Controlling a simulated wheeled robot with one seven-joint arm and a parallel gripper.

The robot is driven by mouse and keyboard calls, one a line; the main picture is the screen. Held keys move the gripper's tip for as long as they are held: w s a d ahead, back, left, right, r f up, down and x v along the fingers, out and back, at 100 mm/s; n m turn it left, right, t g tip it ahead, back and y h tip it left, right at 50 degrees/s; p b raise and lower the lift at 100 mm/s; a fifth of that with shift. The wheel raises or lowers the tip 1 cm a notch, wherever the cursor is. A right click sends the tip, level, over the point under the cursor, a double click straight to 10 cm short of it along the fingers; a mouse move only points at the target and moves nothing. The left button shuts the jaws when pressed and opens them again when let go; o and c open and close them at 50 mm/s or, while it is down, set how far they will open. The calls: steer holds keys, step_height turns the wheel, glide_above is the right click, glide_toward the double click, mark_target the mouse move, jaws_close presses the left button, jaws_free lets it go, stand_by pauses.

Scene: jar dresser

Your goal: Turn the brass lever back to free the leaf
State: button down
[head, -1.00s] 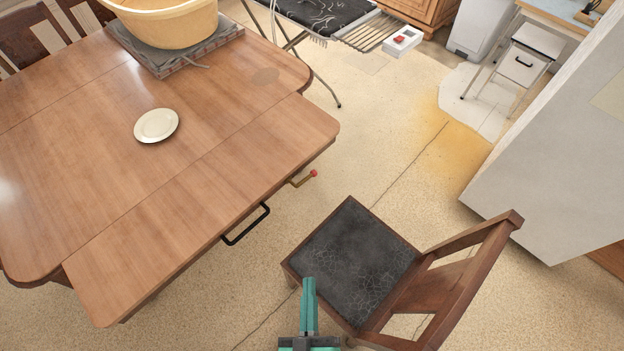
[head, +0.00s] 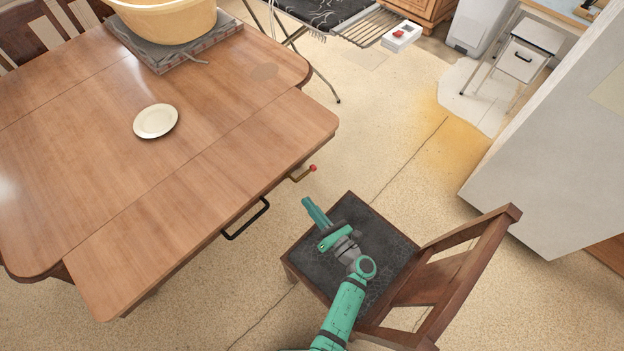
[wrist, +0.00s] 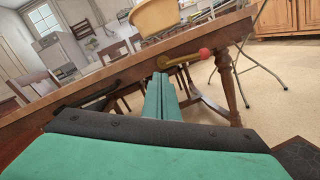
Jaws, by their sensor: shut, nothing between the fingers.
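The brass lever (head: 301,174) with a red knob sticks out from under the table leaf's edge, near its right corner. It also shows in the wrist view (wrist: 184,57), below the table edge and just beyond my fingers. The leaf (head: 210,205) is up, level with the rest of the tabletop, with a black handle (head: 246,220) on its edge. My gripper (head: 306,203) is shut and empty, over the chair seat, with its tips pointing toward the table edge. In the wrist view its fingers (wrist: 161,98) are together, apparently short of the lever.
A wooden chair with a black seat (head: 345,245) stands under my arm. A white cabinet (head: 560,150) stands at right.

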steer(key=w+d+f+n+g, duration=0.4)
steer(key=d+n, duration=0.2)
steer(key=d, duration=0.1)
steer(key=x, duration=1)
steer(key=shift+n+y, duration=0.3)
steer(key=shift+s+d+r, duration=0.1)
steer(key=shift+d+r, duration=0.05)
steer(key=shift+r, duration=0.85)
steer(key=shift+s+d+r, duration=0.1)
steer(key=shift+d+r, duration=0.05)
steer(key=shift+r, duration=0.9)
